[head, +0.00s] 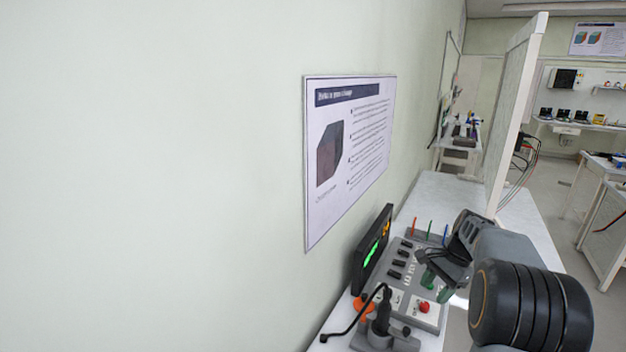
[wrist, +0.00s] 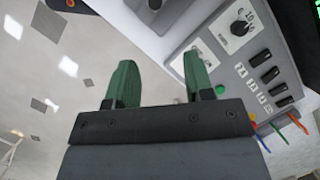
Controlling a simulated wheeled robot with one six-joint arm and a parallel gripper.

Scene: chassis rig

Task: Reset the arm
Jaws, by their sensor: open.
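My gripper (head: 437,284) shows in the head view at the lower right, over the near side of a grey control panel (head: 396,291). In the wrist view its two green fingers (wrist: 160,84) stand apart with nothing between them. The panel also shows at the right of the wrist view (wrist: 236,70), beside the right finger. My arm hides part of the panel and bench in the head view.
The panel carries a red button (head: 424,306), black switches and coloured upright leads. A display (head: 372,250) with green digits stands behind it on a white bench (head: 519,222). A white partition (head: 513,115) rises farther along the bench. A poster (head: 348,155) hangs on the left wall. Open floor shows at right.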

